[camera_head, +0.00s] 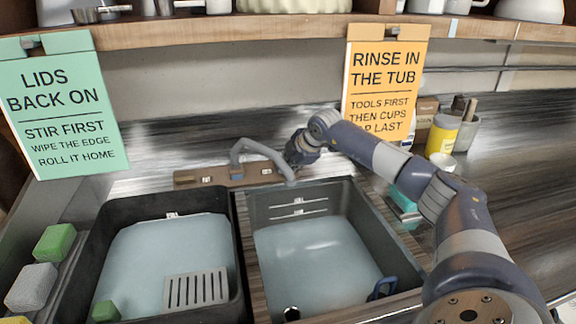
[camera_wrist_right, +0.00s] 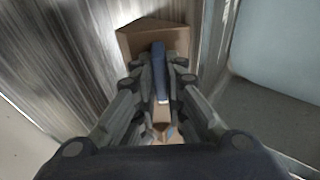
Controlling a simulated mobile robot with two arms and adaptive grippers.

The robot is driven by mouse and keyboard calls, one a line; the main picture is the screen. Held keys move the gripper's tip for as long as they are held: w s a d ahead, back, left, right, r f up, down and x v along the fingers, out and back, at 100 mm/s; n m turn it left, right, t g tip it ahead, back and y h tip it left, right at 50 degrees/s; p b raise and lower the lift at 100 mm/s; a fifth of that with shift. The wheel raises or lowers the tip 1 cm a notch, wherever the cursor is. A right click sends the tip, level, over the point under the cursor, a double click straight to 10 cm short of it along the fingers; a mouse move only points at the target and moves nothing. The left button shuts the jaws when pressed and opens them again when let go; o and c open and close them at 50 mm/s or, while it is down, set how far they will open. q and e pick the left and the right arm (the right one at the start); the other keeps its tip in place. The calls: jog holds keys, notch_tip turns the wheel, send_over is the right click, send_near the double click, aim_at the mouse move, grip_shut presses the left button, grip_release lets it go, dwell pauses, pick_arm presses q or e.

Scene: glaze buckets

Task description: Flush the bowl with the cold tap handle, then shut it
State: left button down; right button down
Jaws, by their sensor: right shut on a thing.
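The grey tap spout (camera_head: 262,150) arches from a brown block (camera_head: 222,177) at the back of the sinks and ends over the right bowl (camera_head: 372,215). My right gripper (camera_head: 297,153) is behind and right of the spout's end. In the right wrist view, my right gripper (camera_wrist_right: 160,88) is shut on a dark blue lever, the cold tap handle (camera_wrist_right: 159,60), which stands before a brown block (camera_wrist_right: 150,38). The right bowl holds pale water (camera_head: 312,250). No stream from the spout can be made out. My left gripper is not in view.
The left bowl (camera_head: 98,232) holds water, a slotted grey plate (camera_head: 196,288) and a green block (camera_head: 105,311). A blue handle (camera_head: 383,288) shows in the right bowl. Sponges (camera_head: 54,242) lie at left. A yellow jar (camera_head: 442,135) stands right. Signs hang from the shelf (camera_head: 230,30).

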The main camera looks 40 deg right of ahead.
jog(key=shift+d, duration=0.1)
jog(key=c, duration=1.7)
grip_release()
jog(key=shift+o, duration=0.2)
notch_tip(320, 180, up, 10)
